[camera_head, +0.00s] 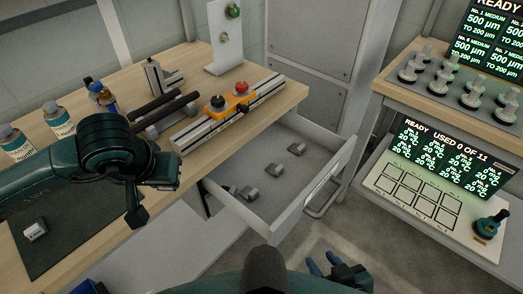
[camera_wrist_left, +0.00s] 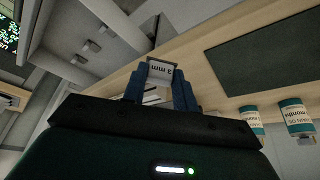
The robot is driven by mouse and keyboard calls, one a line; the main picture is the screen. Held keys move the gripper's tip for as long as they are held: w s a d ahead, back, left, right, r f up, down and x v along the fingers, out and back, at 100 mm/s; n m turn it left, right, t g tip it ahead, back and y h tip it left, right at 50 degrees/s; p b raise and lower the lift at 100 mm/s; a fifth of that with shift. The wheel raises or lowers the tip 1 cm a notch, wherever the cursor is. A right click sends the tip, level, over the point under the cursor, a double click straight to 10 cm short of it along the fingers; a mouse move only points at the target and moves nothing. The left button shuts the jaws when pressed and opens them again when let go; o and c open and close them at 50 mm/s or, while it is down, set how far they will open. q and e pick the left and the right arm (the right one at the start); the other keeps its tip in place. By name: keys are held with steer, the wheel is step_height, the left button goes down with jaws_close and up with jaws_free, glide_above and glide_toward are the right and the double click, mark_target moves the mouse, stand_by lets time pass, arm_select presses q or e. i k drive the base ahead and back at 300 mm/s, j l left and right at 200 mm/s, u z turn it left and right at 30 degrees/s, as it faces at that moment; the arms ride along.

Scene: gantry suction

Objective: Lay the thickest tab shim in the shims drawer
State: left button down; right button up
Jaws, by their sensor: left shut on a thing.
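My left gripper (camera_wrist_left: 161,88) is shut on a tab shim (camera_wrist_left: 160,70), a small grey piece with an upside-down mm label; the digit is hard to read. In the head view, my left arm covers the fingers and shim. Another labelled tab shim (camera_head: 35,230) lies on the dark mat (camera_head: 62,243) at the left. The open drawer (camera_head: 288,213) is right of my left wrist, with three small grey blocks on its floor; it also shows in the left wrist view (camera_wrist_left: 58,62). My right gripper (camera_head: 323,264) is low in front of the drawer, open and empty.
A rail with an orange carriage (camera_head: 240,103) and dark bars (camera_head: 160,108) sit on the wooden bench. Bottles (camera_head: 57,117) stand at the left. A side stand with knobs (camera_head: 435,82) and a lit panel (camera_head: 440,155) is at the right. The drawer's front floor is clear.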

mark_target(286, 142)
steer(key=i+l, duration=0.15)
steer(key=l, duration=0.2)
steer(key=i+l, duration=0.15)
steer(key=l, duration=0.2)
steer(key=i+l, duration=0.15)
steer(key=l, duration=0.2)
steer(key=i+l, duration=0.15)
steer(key=l, duration=0.2)
steer(key=i+l, duration=0.15)
steer(key=l, duration=0.2)
steer(key=i+l, duration=0.1)
steer(key=l, duration=0.25)
